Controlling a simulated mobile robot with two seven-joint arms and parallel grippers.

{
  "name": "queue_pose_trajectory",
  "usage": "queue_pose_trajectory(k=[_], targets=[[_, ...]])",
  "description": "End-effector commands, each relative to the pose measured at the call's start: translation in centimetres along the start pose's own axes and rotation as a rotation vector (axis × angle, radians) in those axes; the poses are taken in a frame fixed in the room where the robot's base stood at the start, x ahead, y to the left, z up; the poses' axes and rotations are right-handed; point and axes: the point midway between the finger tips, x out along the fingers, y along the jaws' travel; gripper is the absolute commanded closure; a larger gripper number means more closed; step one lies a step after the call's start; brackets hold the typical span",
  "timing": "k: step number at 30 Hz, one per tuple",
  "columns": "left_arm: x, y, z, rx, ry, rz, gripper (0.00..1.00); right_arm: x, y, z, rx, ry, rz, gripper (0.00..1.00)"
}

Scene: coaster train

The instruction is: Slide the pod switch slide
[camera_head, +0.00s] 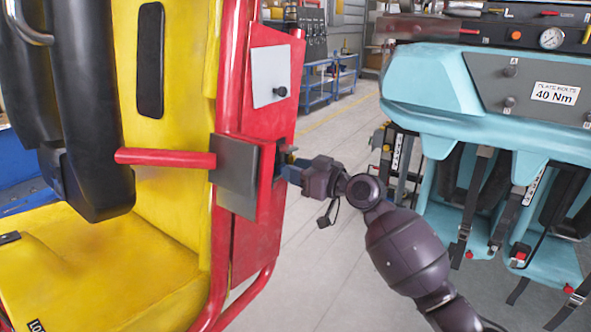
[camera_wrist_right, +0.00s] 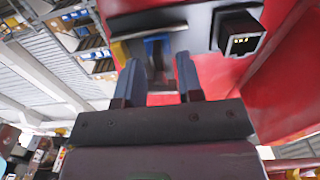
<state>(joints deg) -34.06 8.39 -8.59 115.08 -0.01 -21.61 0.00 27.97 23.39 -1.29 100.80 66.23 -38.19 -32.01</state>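The pod is a yellow seat shell (camera_head: 178,190) with a red tubular frame at the left of the head view. A grey box (camera_head: 236,176) sits on its red side. My right gripper (camera_head: 287,168) is at the right side of this box, its fingertips partly hidden there. In the right wrist view, its two fingers (camera_wrist_right: 158,82) are apart. Ahead of the gap is a small blue piece (camera_wrist_right: 156,48) in a metal recess, with a yellow piece (camera_wrist_right: 121,52) to its left. The blue piece looks like the switch slide; contact cannot be told. My left gripper is not in view.
A black socket (camera_wrist_right: 238,31) is right of the recess in the wrist view. A red bar (camera_head: 165,158) sticks out left of the grey box. A turquoise seat unit (camera_head: 475,100) stands at the right. Grey floor (camera_head: 318,255) is open between.

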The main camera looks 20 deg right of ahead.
Motion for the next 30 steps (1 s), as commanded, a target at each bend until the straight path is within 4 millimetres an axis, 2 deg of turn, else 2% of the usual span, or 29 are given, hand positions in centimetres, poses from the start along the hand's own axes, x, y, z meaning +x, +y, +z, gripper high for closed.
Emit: queue_pose_trajectory(k=[11, 18, 26, 30], targets=[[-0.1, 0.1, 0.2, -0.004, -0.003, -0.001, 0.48, 0.5, 0.0, 0.0, 0.0, 0.0, 0.0, 0.66], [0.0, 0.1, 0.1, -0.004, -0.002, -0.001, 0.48, 0.4, 0.0, 0.0, 0.0, 0.0, 0.0, 1.0], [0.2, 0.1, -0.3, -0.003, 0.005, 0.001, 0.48, 0.4, -0.1, 0.0, 0.0, 0.0, 0.0, 1.0], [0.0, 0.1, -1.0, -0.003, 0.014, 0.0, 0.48, 0.4, -1.1, -0.2, -0.003, 0.001, 0.0, 1.0]])
